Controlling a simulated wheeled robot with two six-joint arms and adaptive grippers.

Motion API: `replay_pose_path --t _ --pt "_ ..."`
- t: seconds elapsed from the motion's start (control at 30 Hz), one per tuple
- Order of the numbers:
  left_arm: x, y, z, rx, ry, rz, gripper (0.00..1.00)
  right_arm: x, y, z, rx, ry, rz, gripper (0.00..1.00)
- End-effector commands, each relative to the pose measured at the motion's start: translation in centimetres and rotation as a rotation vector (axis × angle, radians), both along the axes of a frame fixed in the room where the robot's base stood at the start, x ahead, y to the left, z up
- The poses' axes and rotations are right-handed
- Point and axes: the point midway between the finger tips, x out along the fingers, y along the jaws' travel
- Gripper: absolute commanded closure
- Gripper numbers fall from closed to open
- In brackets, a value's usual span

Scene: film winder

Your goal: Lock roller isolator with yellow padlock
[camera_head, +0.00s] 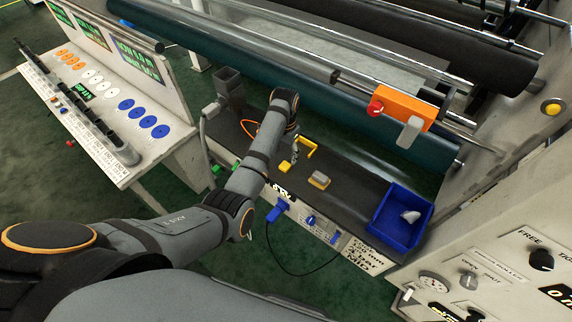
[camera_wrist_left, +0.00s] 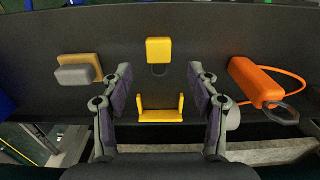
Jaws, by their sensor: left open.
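The yellow padlock (camera_wrist_left: 159,49) lies flat on the dark shelf in the left wrist view, its thin shackle pointing toward my gripper. It shows as a small yellow block in the head view (camera_head: 285,167). My left gripper (camera_wrist_left: 160,82) is open and empty above the shelf, with the padlock just beyond its fingertips. In the head view the gripper (camera_head: 294,152) is partly hidden by its own wrist. My right gripper is out of view.
A yellow U-shaped bracket (camera_wrist_left: 160,115) lies between the fingers. A grey-and-yellow block (camera_wrist_left: 82,71) and an orange tool with a cable loop (camera_wrist_left: 262,84) lie either side. A blue bin (camera_head: 399,219) stands at the shelf's right end. Large rollers (camera_head: 300,82) run behind.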

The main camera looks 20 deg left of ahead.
Motion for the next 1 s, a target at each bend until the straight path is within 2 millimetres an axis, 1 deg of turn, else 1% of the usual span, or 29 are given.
replay_pose_path --t 0.17,0.23,0.37,0.4,0.5,0.73,0.77,1.0 --pt "0.0 0.0 -0.5 0.0 -0.001 0.0 0.4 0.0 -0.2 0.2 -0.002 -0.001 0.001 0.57" --pt "-0.2 0.0 -1.2 0.0 0.002 0.0 0.4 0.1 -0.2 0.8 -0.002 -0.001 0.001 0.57" --pt "-0.7 0.1 -3.4 0.0 0.003 0.0 0.4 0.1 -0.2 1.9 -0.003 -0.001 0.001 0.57" --pt "-0.6 0.0 -4.3 0.0 0.002 0.0 0.4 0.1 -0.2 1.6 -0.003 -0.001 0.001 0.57" --pt "-0.6 0.0 -5.4 0.0 0.0 0.0 0.4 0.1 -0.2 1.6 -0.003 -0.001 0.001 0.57" --pt "-0.5 0.0 -5.7 -0.001 -0.002 0.001 0.4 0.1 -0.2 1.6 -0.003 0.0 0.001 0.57" --pt "-0.5 0.0 -5.7 -0.001 -0.002 0.001 0.41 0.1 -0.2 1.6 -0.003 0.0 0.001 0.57" --pt "-0.5 0.0 -5.6 -0.001 -0.002 0.0 0.74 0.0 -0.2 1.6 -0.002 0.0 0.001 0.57"
